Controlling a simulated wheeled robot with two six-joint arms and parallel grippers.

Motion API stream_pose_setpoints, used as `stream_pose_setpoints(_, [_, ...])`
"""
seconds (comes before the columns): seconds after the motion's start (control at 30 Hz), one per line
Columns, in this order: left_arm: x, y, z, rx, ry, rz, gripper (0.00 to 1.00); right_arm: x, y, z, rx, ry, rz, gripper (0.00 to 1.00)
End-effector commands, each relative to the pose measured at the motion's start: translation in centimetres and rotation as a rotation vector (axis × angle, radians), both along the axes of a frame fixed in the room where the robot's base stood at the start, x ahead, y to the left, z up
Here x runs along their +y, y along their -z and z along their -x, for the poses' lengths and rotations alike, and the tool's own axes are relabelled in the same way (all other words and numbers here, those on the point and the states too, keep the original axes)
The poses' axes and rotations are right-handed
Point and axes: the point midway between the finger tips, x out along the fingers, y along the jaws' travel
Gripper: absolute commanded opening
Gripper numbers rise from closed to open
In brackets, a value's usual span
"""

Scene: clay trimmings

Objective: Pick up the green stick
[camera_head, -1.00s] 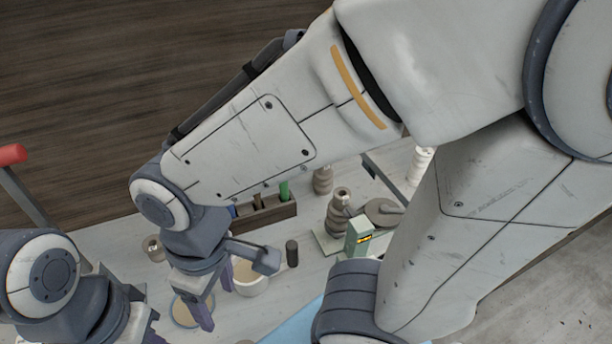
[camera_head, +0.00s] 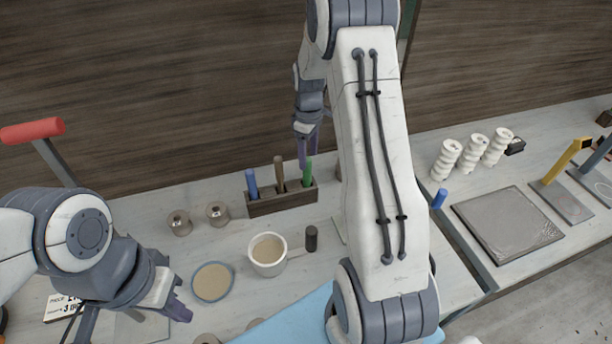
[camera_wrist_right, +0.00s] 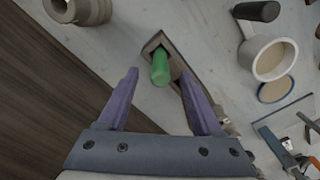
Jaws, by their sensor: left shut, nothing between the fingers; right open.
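The green stick (camera_head: 308,170) stands upright in the right end of a dark wooden holder (camera_head: 283,204). My right gripper (camera_head: 304,157) is open, pointing down at the stick's top. In the right wrist view, the green stick (camera_wrist_right: 160,67) appears between the two purple fingertips, with a gap on each side. I cannot tell whether the tips have passed its top. The holder (camera_wrist_right: 151,45) shows behind the stick there. My left gripper (camera_head: 180,311) is shut and empty at the lower left, far from the holder.
A blue stick (camera_head: 252,184) and a brown stick (camera_head: 279,174) share the holder. White twisted pieces (camera_head: 447,158) and a grey slab (camera_head: 508,222) are at right. A wooden wall (camera_head: 180,90) rises behind.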

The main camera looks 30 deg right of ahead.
Motion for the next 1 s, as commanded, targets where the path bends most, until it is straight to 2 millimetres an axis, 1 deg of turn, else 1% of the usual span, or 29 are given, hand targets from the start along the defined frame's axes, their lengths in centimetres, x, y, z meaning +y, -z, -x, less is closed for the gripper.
stream_pose_setpoints(0.03, [0.0, -0.4, 0.0, 0.000, 0.000, 0.000, 0.00, 0.1, 0.6, 0.0, 0.003, 0.000, -0.001, 0.67])
stream_pose_setpoints(0.1, [0.0, -0.5, 0.0, 0.000, 0.000, 0.000, 0.00, 0.1, 1.4, 0.0, 0.001, 0.000, 0.000, 0.67])
stream_pose_setpoints(0.27, [0.0, -1.0, 0.0, 0.000, -0.001, 0.000, 0.00, 0.2, 2.4, -0.1, 0.002, -0.001, -0.001, 0.67])
stream_pose_setpoints(0.43, [0.0, -2.6, 0.0, 0.000, -0.001, 0.000, 0.00, 0.3, 4.5, -0.2, 0.005, 0.000, -0.002, 0.67])
stream_pose_setpoints(0.5, [0.0, -2.8, 0.0, 0.000, -0.001, 0.000, 0.00, 0.3, 5.6, -0.3, 0.003, 0.000, -0.002, 0.67])
stream_pose_setpoints(0.6, [0.0, -3.0, 0.0, 0.000, -0.002, 0.000, 0.00, 0.3, 6.7, -0.3, 0.002, 0.000, -0.001, 0.67])
stream_pose_setpoints(0.7, [0.0, -3.0, 0.0, 0.000, -0.002, 0.000, 0.00, 0.3, 7.1, -0.3, -0.001, 0.001, -0.001, 0.67])
stream_pose_setpoints(0.87, [0.0, -3.0, 0.0, 0.000, -0.002, 0.000, 0.00, 0.2, 7.1, -0.3, -0.002, 0.001, 0.000, 0.67])
stream_pose_setpoints(0.9, [0.0, -3.0, 0.0, 0.000, -0.002, 0.000, 0.00, 0.2, 7.1, -0.3, -0.001, 0.001, 0.000, 0.59])
stream_pose_setpoints(0.93, [0.0, -3.0, 0.0, 0.000, -0.002, 0.000, 0.00, 0.2, 7.1, -0.3, -0.001, 0.001, 0.000, 0.47])
stream_pose_setpoints(0.97, [0.0, -3.0, 0.0, 0.000, -0.002, 0.000, 0.00, 0.2, 7.1, -0.3, -0.001, 0.001, 0.000, 0.36])
stream_pose_setpoints(1.0, [0.0, -3.0, 0.0, 0.000, -0.002, 0.000, 0.00, 0.2, 7.1, -0.3, -0.001, 0.001, 0.000, 0.21])
